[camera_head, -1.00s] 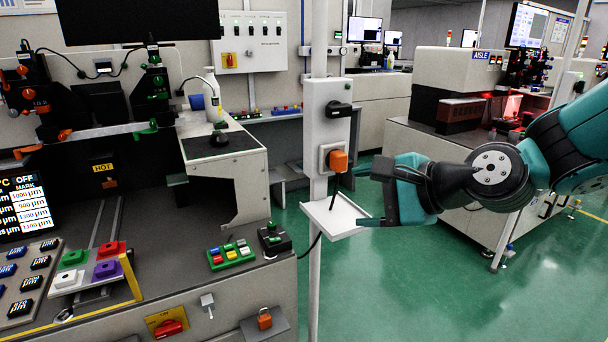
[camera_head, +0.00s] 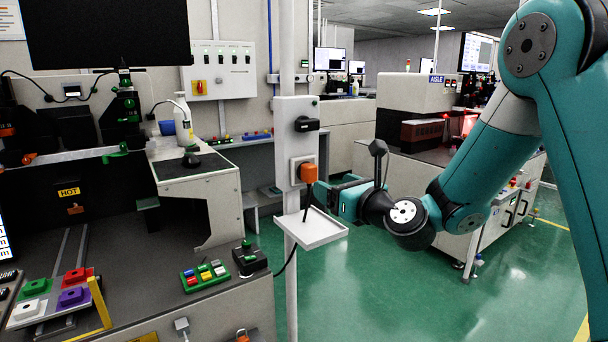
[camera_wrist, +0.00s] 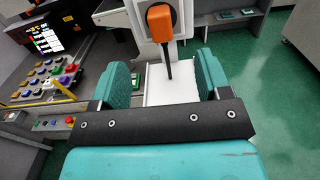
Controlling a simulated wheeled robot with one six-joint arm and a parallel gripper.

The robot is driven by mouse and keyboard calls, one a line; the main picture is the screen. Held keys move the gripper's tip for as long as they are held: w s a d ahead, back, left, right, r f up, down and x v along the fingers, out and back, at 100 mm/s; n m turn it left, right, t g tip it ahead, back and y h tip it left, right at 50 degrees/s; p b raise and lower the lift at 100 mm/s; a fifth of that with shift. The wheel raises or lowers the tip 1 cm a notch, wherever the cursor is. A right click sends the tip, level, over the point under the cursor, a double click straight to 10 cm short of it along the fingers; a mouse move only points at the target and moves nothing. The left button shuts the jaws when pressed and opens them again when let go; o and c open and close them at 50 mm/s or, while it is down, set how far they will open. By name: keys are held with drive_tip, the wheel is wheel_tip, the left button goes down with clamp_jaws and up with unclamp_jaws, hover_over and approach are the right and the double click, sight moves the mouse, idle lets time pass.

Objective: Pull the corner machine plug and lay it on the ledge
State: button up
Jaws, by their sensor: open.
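The orange plug (camera_head: 308,173) sits in the white socket on the grey post box (camera_head: 296,140), its black cord hanging down. In the wrist view the plug (camera_wrist: 160,22) is at the top centre, beyond and between my fingers. The white ledge (camera_head: 318,236) is a small tray on the post below the socket; it also shows in the wrist view (camera_wrist: 172,91), empty apart from the cord passing over it. My gripper (camera_wrist: 164,75) is open and empty, teal fingers spread. In the head view my gripper (camera_head: 322,192) is just right of the plug, apart from it in the wrist view.
A black rotary switch (camera_head: 306,124) juts from the box above the socket. At left stands a machine bench with a button box (camera_head: 204,275), a joystick (camera_head: 249,258) and coloured blocks (camera_head: 72,296). Green floor (camera_head: 350,300) is clear to the right of the post.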

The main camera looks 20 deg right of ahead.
sight(313, 175)
drive_tip(key=p+x, duration=0.6)
drive_tip(key=shift+w+a+r+p, duration=0.1)
drive_tip(key=shift+w+r+p, duration=0.2)
drive_tip(key=shift+w+r, duration=0.05)
drive_tip(key=shift+w+a+f+p, duration=0.1)
drive_tip(key=shift+w+a+p, duration=0.1)
drive_tip(key=shift+w+p, duration=0.55)
drive_tip(key=shift+w+a+f+p, duration=0.15)
drive_tip(key=shift+w+f+p, duration=0.1)
drive_tip(key=shift+w+p, duration=0.1)
drive_tip(key=shift+p, duration=0.4)
clamp_jaws()
drive_tip(key=shift+b+v, duration=2.65)
drive_tip(key=shift+v, duration=0.2)
drive_tip(key=shift+s, duration=0.2)
